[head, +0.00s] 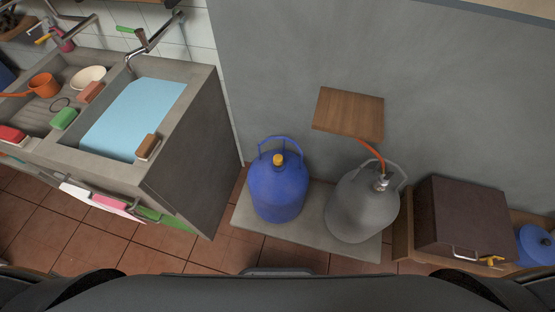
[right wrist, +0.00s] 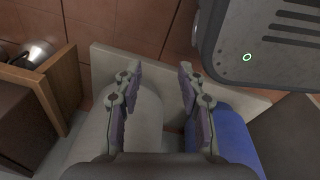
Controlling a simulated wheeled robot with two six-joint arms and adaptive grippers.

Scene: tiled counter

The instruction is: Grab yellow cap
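The yellow cap (head: 278,159) sits on top of the blue gas bottle (head: 277,192), inside its blue carrying handle, in the head view. My right gripper (right wrist: 158,84) shows in the right wrist view with its two fingers apart and nothing between them. It is above the grey gas bottle (head: 362,208) and the blue bottle, which also shows in the right wrist view (right wrist: 232,136). The yellow cap is not visible in the right wrist view. My left gripper is in neither view.
Both bottles stand on a low concrete slab (head: 313,234) against the grey wall. A wooden board (head: 348,114) juts out above, with an orange hose (head: 372,155) running to the grey bottle. A sink counter (head: 180,150) stands left; a dark brown box (head: 463,216) stands right.

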